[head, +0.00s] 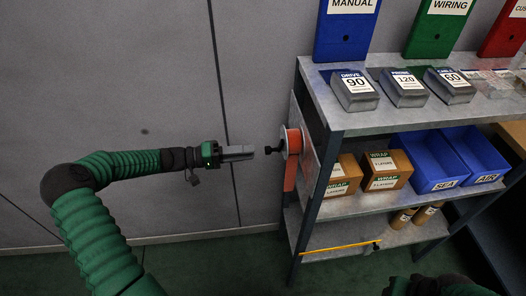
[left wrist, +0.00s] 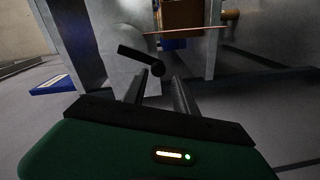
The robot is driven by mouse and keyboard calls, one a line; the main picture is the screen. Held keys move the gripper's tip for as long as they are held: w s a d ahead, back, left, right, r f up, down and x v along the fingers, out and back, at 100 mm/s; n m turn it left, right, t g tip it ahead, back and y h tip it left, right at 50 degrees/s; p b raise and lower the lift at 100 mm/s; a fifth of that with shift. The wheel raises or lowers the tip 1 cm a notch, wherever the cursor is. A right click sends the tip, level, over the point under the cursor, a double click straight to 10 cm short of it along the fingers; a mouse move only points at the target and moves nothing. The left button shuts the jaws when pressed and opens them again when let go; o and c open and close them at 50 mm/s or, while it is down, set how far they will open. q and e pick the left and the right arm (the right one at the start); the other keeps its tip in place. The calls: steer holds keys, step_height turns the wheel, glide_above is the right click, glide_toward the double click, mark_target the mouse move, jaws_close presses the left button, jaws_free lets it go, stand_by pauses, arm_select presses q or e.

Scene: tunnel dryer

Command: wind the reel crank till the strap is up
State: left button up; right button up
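The reel (head: 294,141) is mounted on the left side of the shelf unit, with an orange strap (head: 290,176) hanging down from it. Its black crank (head: 272,150) sticks out to the left.
The shelf unit (head: 345,121) holds grey labelled boxes (head: 354,91), cardboard WRAP boxes (head: 386,170) and blue bins (head: 424,161). A yellow rod (head: 342,247) lies along the lower shelf. A grey wall (head: 110,80) stands behind my left arm. The green floor left of the shelf is clear.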

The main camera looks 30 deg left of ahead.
arm_select(q)
steer(key=v, duration=1)
steer(key=shift+a, duration=0.15)
arm_select(e)
steer(key=shift+f, duration=0.15)
arm_select(q)
steer(key=shift+f, duration=0.1)
